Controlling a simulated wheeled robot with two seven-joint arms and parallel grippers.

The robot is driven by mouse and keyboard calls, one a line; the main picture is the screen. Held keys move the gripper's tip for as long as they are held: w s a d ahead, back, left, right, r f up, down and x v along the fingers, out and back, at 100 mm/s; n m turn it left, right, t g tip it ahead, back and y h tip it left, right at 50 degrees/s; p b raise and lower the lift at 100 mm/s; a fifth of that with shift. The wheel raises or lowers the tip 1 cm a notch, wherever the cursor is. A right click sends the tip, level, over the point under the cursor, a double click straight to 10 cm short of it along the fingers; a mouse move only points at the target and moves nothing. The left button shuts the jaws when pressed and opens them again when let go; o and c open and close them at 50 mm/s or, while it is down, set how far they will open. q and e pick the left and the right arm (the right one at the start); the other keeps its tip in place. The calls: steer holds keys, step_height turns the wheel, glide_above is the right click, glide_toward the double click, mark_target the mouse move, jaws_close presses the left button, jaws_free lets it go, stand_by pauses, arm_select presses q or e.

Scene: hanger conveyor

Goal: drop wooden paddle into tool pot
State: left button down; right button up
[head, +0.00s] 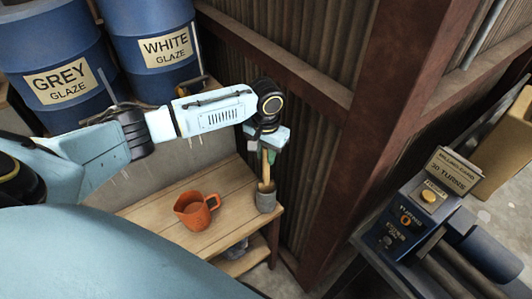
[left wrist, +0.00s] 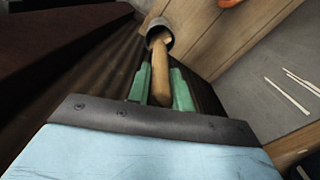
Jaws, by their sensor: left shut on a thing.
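The wooden paddle (left wrist: 160,72) is held between the green fingers of my left gripper (left wrist: 162,88), which is shut on it. In the head view the paddle (head: 265,170) hangs roughly upright below my left gripper (head: 267,153). The grey tool pot (head: 266,201) stands at the right end of the wooden bench, and it also shows in the left wrist view (left wrist: 153,24). The paddle's lower end is at the pot's mouth and seems to be inside the rim; how deep it sits is hidden. My right gripper is in neither view.
An orange pitcher (head: 196,211) stands on the wooden bench (head: 160,212) left of the pot. A corrugated wall (head: 300,190) rises close behind the pot. Blue glaze drums (head: 60,75) stand at the back left. A machine with a control box (head: 405,222) is at right.

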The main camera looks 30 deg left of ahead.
arm_select(q)
steer(key=shift+f, duration=0.1)
steer(key=shift+f, duration=0.45)
steer(key=c, duration=1.3)
jaws_free()
steer(key=shift+o, duration=0.2)
